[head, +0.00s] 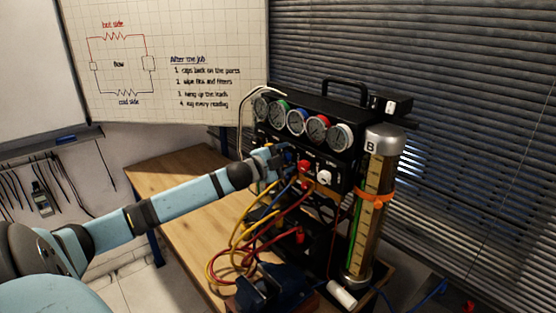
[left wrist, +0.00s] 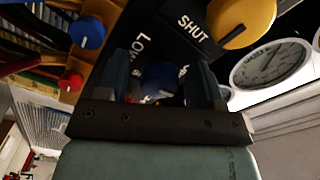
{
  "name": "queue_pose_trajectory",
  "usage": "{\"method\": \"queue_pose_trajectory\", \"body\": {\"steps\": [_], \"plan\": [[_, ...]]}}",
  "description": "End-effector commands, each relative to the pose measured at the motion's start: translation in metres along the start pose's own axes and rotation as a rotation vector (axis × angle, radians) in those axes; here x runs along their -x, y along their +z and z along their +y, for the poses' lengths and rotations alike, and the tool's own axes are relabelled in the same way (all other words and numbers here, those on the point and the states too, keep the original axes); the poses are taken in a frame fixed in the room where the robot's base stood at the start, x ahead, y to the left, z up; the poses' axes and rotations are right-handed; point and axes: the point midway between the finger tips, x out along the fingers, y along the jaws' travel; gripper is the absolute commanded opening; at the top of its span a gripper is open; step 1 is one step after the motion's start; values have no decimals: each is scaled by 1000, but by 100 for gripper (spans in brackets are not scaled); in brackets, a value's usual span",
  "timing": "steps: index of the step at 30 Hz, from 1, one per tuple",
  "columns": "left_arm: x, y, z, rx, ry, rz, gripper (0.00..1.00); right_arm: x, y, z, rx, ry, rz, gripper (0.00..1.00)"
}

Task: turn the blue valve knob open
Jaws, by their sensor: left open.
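The blue valve knob (left wrist: 160,78) shows in the left wrist view between the two fingers of my left gripper (left wrist: 163,84). It is dark and partly hidden by the gripper body. The fingers are open, one on each side of the knob; I cannot tell whether they touch it. In the head view my left gripper (head: 274,157) is at the left part of the black gauge panel, below the dials, and mostly covers the knob. My right gripper is not in view.
A yellow knob (left wrist: 243,20) is close beside the gripper. A red knob (head: 305,167) and a white knob (head: 324,177) are on the panel to the right. Yellow and red hoses (head: 238,238) loop below. A glass cylinder (head: 368,215) stands right. The bench (head: 180,190) is clear at left.

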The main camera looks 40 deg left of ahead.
Motion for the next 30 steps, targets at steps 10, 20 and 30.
{"method": "queue_pose_trajectory", "body": {"steps": [10,20,30], "plan": [[35,2,4,0,4,-2,61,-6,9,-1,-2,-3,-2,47],[78,1,3,0,3,-1,61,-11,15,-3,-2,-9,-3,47],[119,1,2,2,2,-1,61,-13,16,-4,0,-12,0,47]]}}
